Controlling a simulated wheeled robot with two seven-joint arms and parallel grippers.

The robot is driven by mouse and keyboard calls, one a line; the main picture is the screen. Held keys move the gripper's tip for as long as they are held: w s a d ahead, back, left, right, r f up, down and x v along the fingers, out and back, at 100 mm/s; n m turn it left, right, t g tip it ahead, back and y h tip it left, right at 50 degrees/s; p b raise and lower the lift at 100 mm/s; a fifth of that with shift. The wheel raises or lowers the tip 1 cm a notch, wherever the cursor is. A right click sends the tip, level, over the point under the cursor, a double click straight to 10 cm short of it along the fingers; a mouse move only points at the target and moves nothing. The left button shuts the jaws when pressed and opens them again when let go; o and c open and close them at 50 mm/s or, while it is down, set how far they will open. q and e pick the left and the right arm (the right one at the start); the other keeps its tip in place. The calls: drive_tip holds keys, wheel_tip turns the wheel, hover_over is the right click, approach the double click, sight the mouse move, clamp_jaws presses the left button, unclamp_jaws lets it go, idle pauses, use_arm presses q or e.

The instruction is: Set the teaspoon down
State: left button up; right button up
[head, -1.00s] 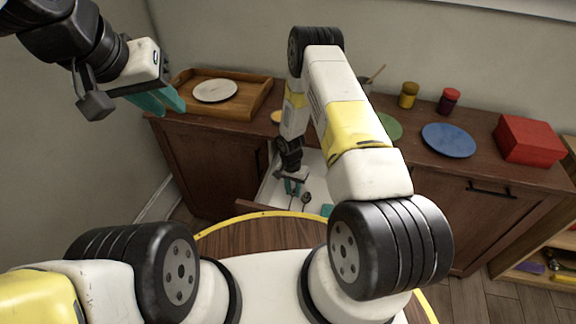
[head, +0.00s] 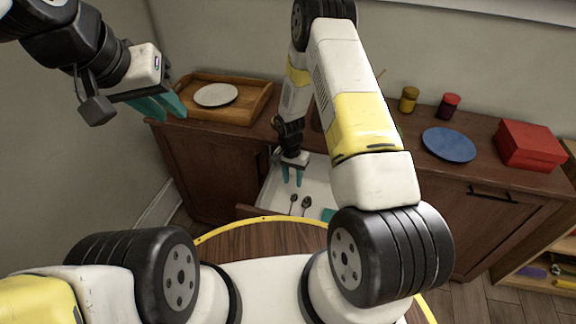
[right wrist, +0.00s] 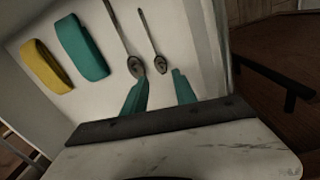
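The teaspoon (head: 292,202) lies in the open white drawer (head: 319,178), beside a larger spoon (head: 306,204). In the right wrist view the teaspoon (right wrist: 157,48) is the smaller spoon, its bowl just beyond the fingertips. The larger spoon (right wrist: 133,62) lies to its left there. My right gripper (head: 292,182) is over the drawer, open and empty, with its teal fingers apart; they also show in the right wrist view (right wrist: 159,88). My left gripper (head: 165,107) is open and empty, raised near the wooden tray.
Teal (right wrist: 82,46) and yellow (right wrist: 46,66) pieces lie in the drawer beside the spoons. On the cabinet stand a wooden tray (head: 254,104) with a white plate (head: 216,95), a blue plate (head: 449,145), two jars and a red box (head: 529,144).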

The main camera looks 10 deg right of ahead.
drive_tip(key=s+d+r+n+t+y, duration=0.1)
drive_tip(key=s+r+t, duration=0.1)
drive_tip(key=r, duration=1.4)
drive_tip(key=s+d+r+n+t, duration=0.1)
drive_tip(key=r, duration=1.4)
drive_tip(key=s+r+n+t+y, duration=0.1)
drive_tip(key=s+r+n, duration=0.1)
drive_tip(key=s+r, duration=0.6)
drive_tip(key=s+d+r+n+t, duration=0.1)
drive_tip(key=s+r+n+t, duration=0.1)
drive_tip(key=s+r, duration=0.6)
drive_tip(key=s, duration=0.5)
drive_tip(key=shift+s+r+n+t+y, duration=0.15)
drive_tip(key=shift+r+n+t+y, duration=0.15)
drive_tip(key=shift+n+y, duration=0.1)
